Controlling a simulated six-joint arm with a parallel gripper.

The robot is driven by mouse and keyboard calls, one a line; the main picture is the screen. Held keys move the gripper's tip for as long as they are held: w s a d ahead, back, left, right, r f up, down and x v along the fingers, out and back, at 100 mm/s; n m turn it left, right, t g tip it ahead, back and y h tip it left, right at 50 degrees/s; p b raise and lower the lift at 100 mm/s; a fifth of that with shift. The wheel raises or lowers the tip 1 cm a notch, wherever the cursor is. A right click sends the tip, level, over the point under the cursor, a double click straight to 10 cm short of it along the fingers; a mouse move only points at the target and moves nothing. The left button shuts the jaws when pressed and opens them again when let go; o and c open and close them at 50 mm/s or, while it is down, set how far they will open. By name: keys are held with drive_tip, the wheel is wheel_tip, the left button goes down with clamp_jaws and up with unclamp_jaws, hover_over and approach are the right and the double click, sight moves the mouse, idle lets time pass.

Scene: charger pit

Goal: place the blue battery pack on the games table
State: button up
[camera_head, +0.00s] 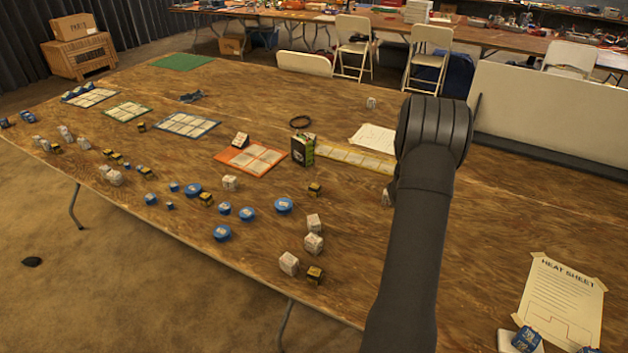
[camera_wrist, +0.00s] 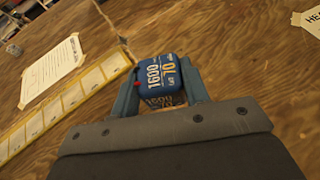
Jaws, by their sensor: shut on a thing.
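The wooden games table (camera_head: 250,310) fills most of the head view, and its bare surface (camera_wrist: 240,60) also shows in the wrist view. In the wrist view my gripper (camera_wrist: 161,95) is shut on a blue battery pack (camera_wrist: 160,72) with white lettering reading 1600 and 70. The pack sits between the two blue-grey fingers, with table surface behind it. I cannot tell whether it touches the table. In the head view my dark arm hides the gripper and the held pack.
A yellow-bordered card strip (camera_head: 355,159) and a white sheet (camera_head: 373,138) lie near my arm. A dark green box (camera_head: 303,151) stands by an orange mat (camera_head: 232,157). Several blue, white and yellow-black pieces cover the left side. A heat sheet (camera_head: 562,300) lies at the right.

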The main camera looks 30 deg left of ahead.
drive_tip(key=a+n+t+y, duration=0.1)
drive_tip(key=a+n+y, duration=0.2)
drive_tip(key=a, duration=1.2)
drive_tip(key=n+y, duration=0.7)
drive_tip(key=y, duration=0.1)
hover_over(253, 196)
drive_tip(key=f, duration=0.6)
drive_tip(key=shift+d+f, duration=0.2)
drive_tip(key=shift+d, duration=0.1)
drive_tip(key=shift+s+a+f+g, duration=0.1)
drive_tip(key=shift+a+f+g, duration=0.1)
drive_tip(key=shift+f+g, duration=0.1)
drive_tip(key=shift+f, duration=1.8)
drive_tip(key=shift+f, duration=0.1)
drive_tip(key=o, duration=1.1)
drive_tip(key=shift+f, duration=0.1)
